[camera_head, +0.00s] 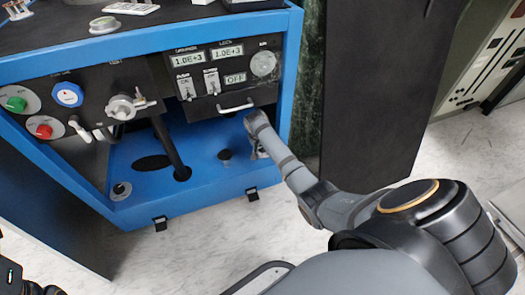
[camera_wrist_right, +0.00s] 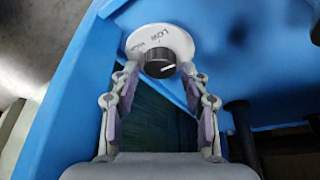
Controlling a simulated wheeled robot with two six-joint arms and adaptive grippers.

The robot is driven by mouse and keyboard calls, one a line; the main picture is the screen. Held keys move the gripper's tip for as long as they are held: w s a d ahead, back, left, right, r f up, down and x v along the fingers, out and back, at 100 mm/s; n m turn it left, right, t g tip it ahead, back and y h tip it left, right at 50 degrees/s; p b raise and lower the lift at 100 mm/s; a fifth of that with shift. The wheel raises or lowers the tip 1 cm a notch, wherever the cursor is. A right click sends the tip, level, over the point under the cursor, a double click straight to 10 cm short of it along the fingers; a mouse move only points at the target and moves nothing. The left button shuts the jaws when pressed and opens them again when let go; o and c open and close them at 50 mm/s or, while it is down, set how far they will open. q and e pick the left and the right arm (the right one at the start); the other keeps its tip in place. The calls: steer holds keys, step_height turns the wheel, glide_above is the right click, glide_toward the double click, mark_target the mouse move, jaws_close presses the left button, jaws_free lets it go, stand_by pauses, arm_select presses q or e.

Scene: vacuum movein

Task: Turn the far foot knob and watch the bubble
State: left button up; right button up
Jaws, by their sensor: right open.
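In the right wrist view a black foot knob (camera_wrist_right: 159,63) with a white pointer line sits on a white round dial (camera_wrist_right: 176,38) marked LOW, on blue metal. My right gripper (camera_wrist_right: 160,78) is open, one finger on each side below the knob; contact is not clear. In the head view my right gripper (camera_head: 257,146) reaches to the right side of the blue frame's base and hides that knob. A similar foot knob (camera_head: 121,190) is at the base's left front corner. I cannot make out a bubble. A dark part at the lower left edge may be my left gripper (camera_head: 30,282).
The blue cabinet (camera_head: 203,195) carries a black panel (camera_head: 150,90) with displays, switches and coloured buttons. Pale floor lies in front.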

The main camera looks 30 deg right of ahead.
steer(key=shift+w+d+f+b, duration=0.1)
steer(key=shift+d+f+b, duration=0.1)
steer(key=shift+f+b, duration=0.35)
